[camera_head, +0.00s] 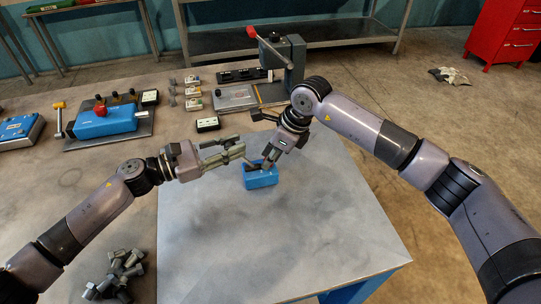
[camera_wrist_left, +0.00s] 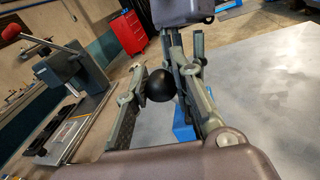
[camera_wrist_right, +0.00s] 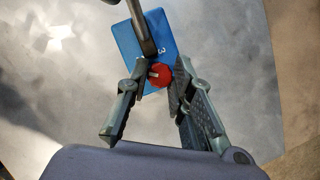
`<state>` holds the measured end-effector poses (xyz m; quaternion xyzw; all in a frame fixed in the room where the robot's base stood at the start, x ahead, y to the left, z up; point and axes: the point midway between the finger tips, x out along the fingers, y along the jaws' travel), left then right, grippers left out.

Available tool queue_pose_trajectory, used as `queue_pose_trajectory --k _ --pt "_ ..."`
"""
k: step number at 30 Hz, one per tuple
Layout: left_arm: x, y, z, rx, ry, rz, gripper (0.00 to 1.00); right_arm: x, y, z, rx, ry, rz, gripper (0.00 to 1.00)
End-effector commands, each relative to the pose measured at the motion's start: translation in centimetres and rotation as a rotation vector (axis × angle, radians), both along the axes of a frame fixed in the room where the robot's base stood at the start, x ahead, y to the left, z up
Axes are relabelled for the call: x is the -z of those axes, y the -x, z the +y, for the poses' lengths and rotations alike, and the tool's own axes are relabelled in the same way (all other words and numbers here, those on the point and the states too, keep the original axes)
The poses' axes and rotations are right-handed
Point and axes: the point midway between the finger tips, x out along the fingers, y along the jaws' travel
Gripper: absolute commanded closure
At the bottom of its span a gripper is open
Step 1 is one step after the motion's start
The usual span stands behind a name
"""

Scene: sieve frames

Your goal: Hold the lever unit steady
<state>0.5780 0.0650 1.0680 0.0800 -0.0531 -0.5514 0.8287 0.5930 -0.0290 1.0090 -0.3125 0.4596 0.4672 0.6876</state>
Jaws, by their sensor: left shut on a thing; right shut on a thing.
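The lever unit (camera_head: 262,180) is a small blue box on the grey table, with a dark lever and a red knob on top. My left gripper (camera_head: 243,151) is shut on the black ball knob (camera_wrist_left: 160,85), seen between its fingers in the left wrist view. My right gripper (camera_head: 267,162) reaches down over the box. In the right wrist view, it is shut on the red knob (camera_wrist_right: 159,75), next to the grey lever bar (camera_wrist_right: 143,28). The fingers partly hide the top of the box in the head view.
A press with a red handle (camera_head: 290,62) stands behind the table's far edge. A larger blue unit (camera_head: 105,121) and small boxes stand at the back left. Dark bolts (camera_head: 117,272) lie at the lower left. The front of the grey table (camera_head: 270,240) is clear.

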Motion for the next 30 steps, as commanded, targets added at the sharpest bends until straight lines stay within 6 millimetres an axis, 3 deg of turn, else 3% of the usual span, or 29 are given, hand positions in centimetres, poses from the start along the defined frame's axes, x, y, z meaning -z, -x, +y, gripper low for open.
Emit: queue_pose_trajectory --k 12,28,29,30 --pt "-0.03 0.04 -0.03 0.002 0.001 0.000 1.00 -0.03 0.03 -0.04 0.188 0.000 -0.001 1.00" --pt "-0.04 0.04 -0.03 0.001 0.001 0.000 1.00 -0.02 0.02 -0.06 0.211 0.001 -0.002 1.00" --pt "-0.04 0.04 -0.03 0.001 0.001 0.000 1.00 -0.02 0.02 -0.06 0.211 0.001 -0.002 0.77" --pt "-0.04 0.04 -0.03 0.001 0.001 0.000 1.00 -0.02 0.02 -0.06 0.211 0.001 -0.002 0.74"
